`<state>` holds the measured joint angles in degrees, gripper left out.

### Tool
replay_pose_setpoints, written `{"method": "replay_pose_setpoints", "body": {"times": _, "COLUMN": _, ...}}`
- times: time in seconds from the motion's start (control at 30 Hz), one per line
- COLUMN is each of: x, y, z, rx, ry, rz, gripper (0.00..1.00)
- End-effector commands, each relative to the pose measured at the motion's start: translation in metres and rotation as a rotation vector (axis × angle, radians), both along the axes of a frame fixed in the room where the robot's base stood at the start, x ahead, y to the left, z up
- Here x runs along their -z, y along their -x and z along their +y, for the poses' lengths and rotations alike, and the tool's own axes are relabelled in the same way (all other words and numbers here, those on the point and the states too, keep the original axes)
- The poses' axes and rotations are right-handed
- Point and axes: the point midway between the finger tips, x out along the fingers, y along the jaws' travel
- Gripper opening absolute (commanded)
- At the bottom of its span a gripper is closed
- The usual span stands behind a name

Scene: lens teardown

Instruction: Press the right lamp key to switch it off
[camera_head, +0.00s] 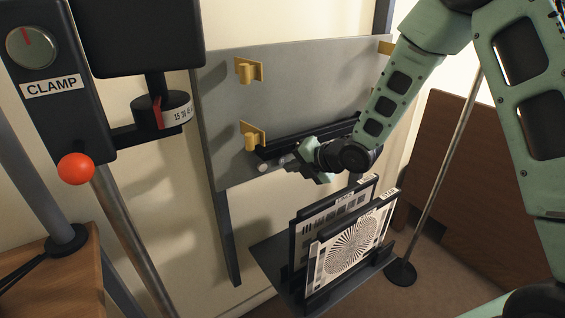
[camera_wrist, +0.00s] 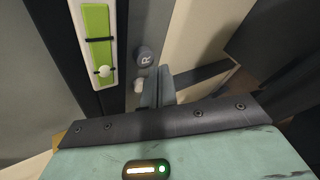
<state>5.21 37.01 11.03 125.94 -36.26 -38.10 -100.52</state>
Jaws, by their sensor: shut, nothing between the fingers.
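A dark round key marked R (camera_wrist: 145,56) shows in the wrist view, on the dark rail beside a green-faced strip. My gripper (camera_wrist: 162,85) is shut and empty, its fingertips just right of and below the R key in that picture. I cannot tell whether they touch it. A small pale knob (camera_wrist: 138,86) sits just below the key, left of the fingers. In the head view my gripper (camera_head: 292,161) is at the lower edge of the grey board, close to a pale round knob (camera_head: 264,168). The R mark cannot be made out in the head view.
The grey board (camera_head: 225,110) carries yellow clips (camera_head: 247,71). Below it, a dark rack holds test charts (camera_head: 347,248). A post with a CLAMP box (camera_head: 52,120) and red ball (camera_head: 76,168) stands at left. The green strip (camera_wrist: 97,40) has a white slider.

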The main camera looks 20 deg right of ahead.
Motion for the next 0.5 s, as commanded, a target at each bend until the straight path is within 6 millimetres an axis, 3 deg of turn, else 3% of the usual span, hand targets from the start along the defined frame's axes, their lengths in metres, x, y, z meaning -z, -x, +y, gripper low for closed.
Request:
{"method": "replay_pose_setpoints", "body": {"times": 0.23, "x": 0.001, "y": 0.003, "z": -0.001, "rx": 0.000, "ry": 0.001, "rz": 0.001, "gripper": 0.00}}
{"method": "replay_pose_setpoints", "body": {"times": 0.5, "x": 0.002, "y": 0.026, "z": -0.009, "rx": 0.001, "ry": 0.001, "rz": 0.002, "gripper": 0.00}}
